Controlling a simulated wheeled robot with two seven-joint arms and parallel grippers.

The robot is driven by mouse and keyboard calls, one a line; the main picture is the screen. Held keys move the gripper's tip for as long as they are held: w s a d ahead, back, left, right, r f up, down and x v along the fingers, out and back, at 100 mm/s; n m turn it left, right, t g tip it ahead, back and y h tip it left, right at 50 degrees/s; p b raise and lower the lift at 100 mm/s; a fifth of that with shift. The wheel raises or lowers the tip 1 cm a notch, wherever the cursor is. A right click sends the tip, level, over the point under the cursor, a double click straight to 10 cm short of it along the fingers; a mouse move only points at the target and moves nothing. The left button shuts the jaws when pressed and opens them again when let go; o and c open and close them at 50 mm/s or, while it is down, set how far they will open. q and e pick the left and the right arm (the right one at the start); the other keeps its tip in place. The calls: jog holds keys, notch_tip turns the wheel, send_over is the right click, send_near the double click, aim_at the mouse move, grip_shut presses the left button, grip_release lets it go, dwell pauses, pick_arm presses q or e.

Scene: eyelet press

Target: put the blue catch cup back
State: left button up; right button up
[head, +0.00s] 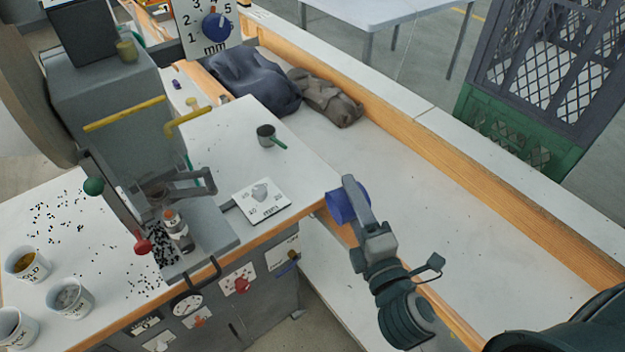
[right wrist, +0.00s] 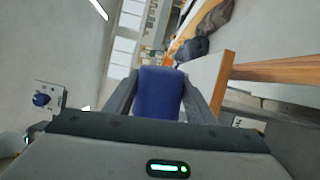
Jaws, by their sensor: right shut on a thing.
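The blue catch cup (head: 338,204) is in my right gripper (head: 350,190), held in the air just off the right corner of the press bench. In the right wrist view the cup (right wrist: 160,95) sits between the two fingers, which press on its sides. The cup's inside is hidden in both views. The grey eyelet press (head: 115,105) stands on the white bench to the left, with a red-knobbed lever (head: 142,246) and a green knob (head: 94,186). My left gripper is not in view.
White labelled cups (head: 70,298) stand at the bench's lower left, with black specks scattered around. Dark cloths (head: 250,82) lie on the wood-edged table behind, which is otherwise clear.

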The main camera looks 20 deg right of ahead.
jog(key=w+d+m+b, duration=0.1)
jog(key=w+m, duration=0.1)
jog(key=m, duration=0.1)
jog(key=w+d+f+m+b, duration=0.1)
jog(key=m, duration=0.2)
jog(key=w+d+f+m+g+b, duration=0.1)
jog(key=w+m, duration=0.1)
jog(key=m, duration=0.1)
jog(key=shift+w+d+h, duration=0.3)
jog(key=shift+d+h, duration=0.1)
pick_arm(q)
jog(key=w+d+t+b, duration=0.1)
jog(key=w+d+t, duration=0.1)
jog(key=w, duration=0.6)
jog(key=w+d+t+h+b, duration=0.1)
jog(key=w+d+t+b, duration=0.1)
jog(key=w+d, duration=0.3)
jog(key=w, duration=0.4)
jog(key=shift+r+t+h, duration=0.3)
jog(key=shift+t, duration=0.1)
pick_arm(e)
jog(key=w+m+y, duration=0.1)
jog(key=m, duration=0.2)
jog(key=w+m+y, duration=0.1)
jog(key=m, duration=0.1)
jog(key=w+r+m+g+y, duration=0.1)
jog(key=m, duration=0.2)
jog(key=shift+w+a+m, duration=0.3)
jog(key=shift+w+a, duration=0.05)
jog(key=shift+w, duration=0.05)
